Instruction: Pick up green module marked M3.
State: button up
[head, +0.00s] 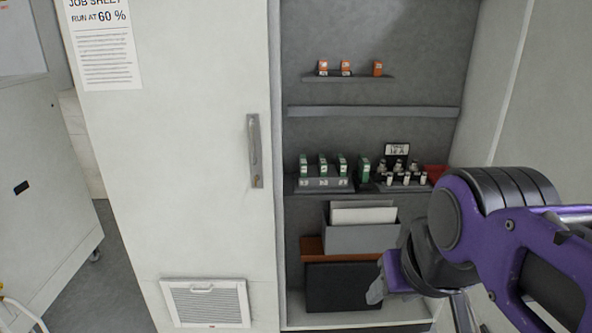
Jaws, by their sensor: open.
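Several green modules stand upright on the middle shelf of the open cabinet. Three of them, a left one (304,165), a middle one (323,165) and a right one (342,165), stand in a grey holder (325,184) with white labels on its front. A further green module (364,169) stands apart, just right of the holder. Their markings are too small to read, so I cannot tell which is M3. My gripper (377,290) is low in front of the cabinet, below and to the right of the modules, apart from them. It is open; its fingers are partly hidden.
Small dark-and-white bottles (405,176) and a sign (397,150) stand right of the modules. Orange boxes (346,68) sit on the upper ledge. A grey bin (360,238) is below. The cabinet door (185,140) bounds the left side.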

aim_at(342, 165)
jog(key=i+j+z, duration=0.1)
jog(key=i+z, duration=0.25)
jog(key=i+j+z, duration=0.35)
jog(key=i, duration=0.15)
jog(key=l, duration=0.1)
